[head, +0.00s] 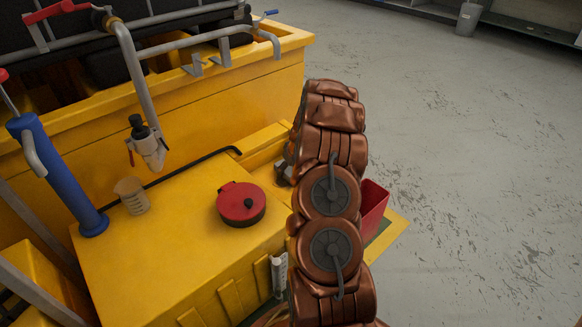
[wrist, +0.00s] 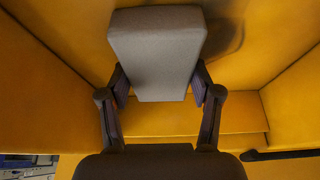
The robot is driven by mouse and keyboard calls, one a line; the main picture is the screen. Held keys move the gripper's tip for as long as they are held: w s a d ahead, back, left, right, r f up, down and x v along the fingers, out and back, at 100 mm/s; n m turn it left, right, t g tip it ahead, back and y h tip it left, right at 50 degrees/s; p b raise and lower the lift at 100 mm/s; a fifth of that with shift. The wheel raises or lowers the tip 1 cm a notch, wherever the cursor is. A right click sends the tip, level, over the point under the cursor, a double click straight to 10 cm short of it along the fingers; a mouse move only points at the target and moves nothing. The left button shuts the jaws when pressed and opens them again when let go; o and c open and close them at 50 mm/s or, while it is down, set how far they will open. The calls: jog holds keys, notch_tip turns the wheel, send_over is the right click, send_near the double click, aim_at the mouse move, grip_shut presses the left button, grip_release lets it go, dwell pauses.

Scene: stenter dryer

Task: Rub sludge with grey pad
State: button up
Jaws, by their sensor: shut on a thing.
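The grey pad (wrist: 157,50) shows in the wrist view, a block held between the two fingers of my gripper (wrist: 160,85). The fingers are shut on its sides. The pad is over a yellow surface with walls on both sides. A dark smudge (wrist: 229,36), which looks like the sludge, shows just right of the pad's upper part; the pad hides some of it. I cannot tell whether the pad touches the surface. In the head view my gripper (head: 284,172) is mostly hidden behind my copper arm, beside the yellow machine; the pad and smudge are not visible there.
On the yellow top (head: 180,245) stand a red lidded pot (head: 241,204), a beaker (head: 132,195) and a blue post (head: 57,175). A pipe with a valve (head: 147,143) hangs above. A red bin (head: 373,207) is behind my arm. The floor at right is clear.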

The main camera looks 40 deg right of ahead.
aim_at(274, 181)
jog(key=shift+a+f+p, duration=0.2)
jog(key=shift+a+p, duration=0.1)
jog(key=shift+a, duration=2.95)
jog(key=shift+a+r+p, duration=0.15)
jog(key=shift+a+p, duration=0.3)
jog(key=shift+a, duration=1.2)
jog(key=shift+w+r, duration=0.1)
jog(key=shift+d, duration=0.1)
